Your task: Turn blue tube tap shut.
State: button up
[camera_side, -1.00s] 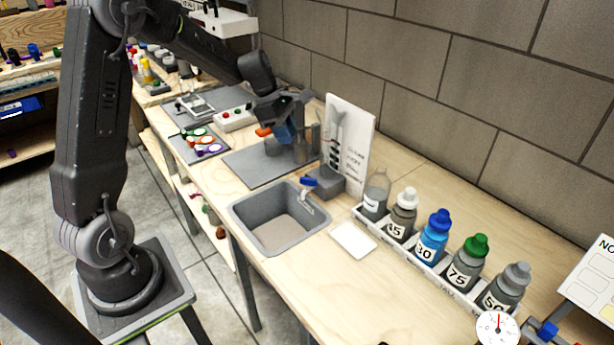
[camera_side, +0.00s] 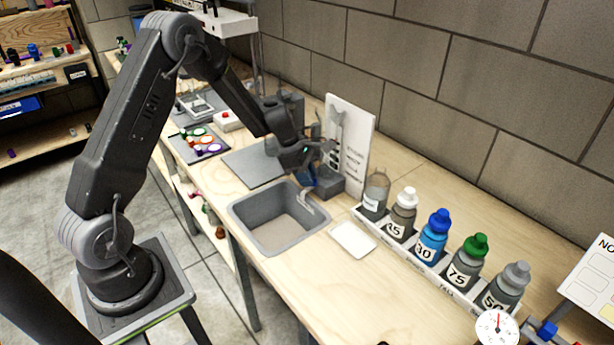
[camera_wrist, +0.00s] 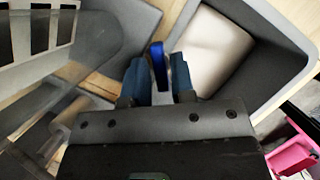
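The blue tap handle (camera_wrist: 158,66) stands upright between my gripper's two blue-grey fingers (camera_wrist: 160,82) in the wrist view. The fingers are apart, one on each side of it; I cannot tell whether either touches it. In the side view my gripper (camera_side: 307,166) points down at the tap, beside the grey block at the sink's back edge. It hides most of the handle there. The tap's pale spout (camera_side: 306,199) reaches over the grey sink (camera_side: 237,215).
A white panel (camera_side: 354,150) stands upright close behind my gripper. A row of labelled bottles (camera_side: 432,238) stands in a rack to the right. A white tray (camera_side: 353,239) lies right of the sink. A grey plate (camera_side: 246,166) lies flat to the left.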

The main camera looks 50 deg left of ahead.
jog(key=shift+f, duration=0.15)
grip_shut()
jog(key=shift+w+m+g, duration=0.1)
jog(key=shift+m+g, duration=0.2)
jog(key=shift+m, duration=0.5)
grip_release()
jog(key=v, duration=1.3)
jog(key=shift+a+r, duration=0.25)
jog(key=shift+r, duration=0.1)
